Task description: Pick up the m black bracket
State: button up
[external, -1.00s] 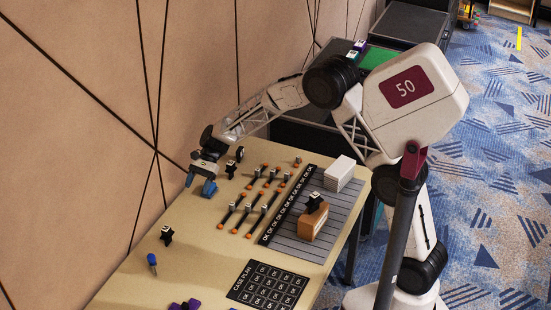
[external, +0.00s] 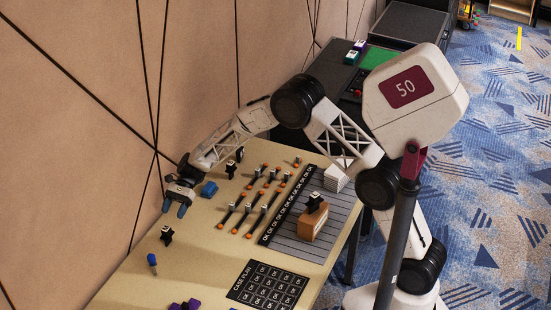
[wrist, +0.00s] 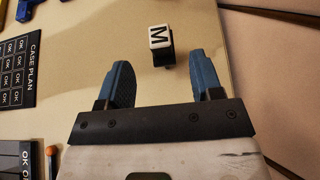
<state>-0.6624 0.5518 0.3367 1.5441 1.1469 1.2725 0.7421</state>
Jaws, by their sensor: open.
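The m black bracket (wrist: 161,45) has a white top face with a black M in the wrist view. It stands on the tan table just ahead of my gripper (wrist: 160,60), between the lines of the two blue fingers. In the external view, a black bracket (external: 167,236) that matches it stands just in front of my gripper (external: 174,208). My gripper is open, with nothing between its fingers. Its height above the table is hard to tell.
A blue block (external: 209,188) and another black bracket (external: 231,170) stand behind my gripper. A blue-topped tool (external: 152,261) and purple pieces (external: 185,305) lie nearer the front. The CASE PLAN mat (external: 268,285) is right of them. The panelled wall (external: 80,120) runs close along the left.

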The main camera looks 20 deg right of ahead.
aim_at(167, 227)
jog(key=shift+x, duration=1.2)
jog(key=shift+x, duration=2.6)
jog(key=shift+d, duration=0.1)
grip_shut()
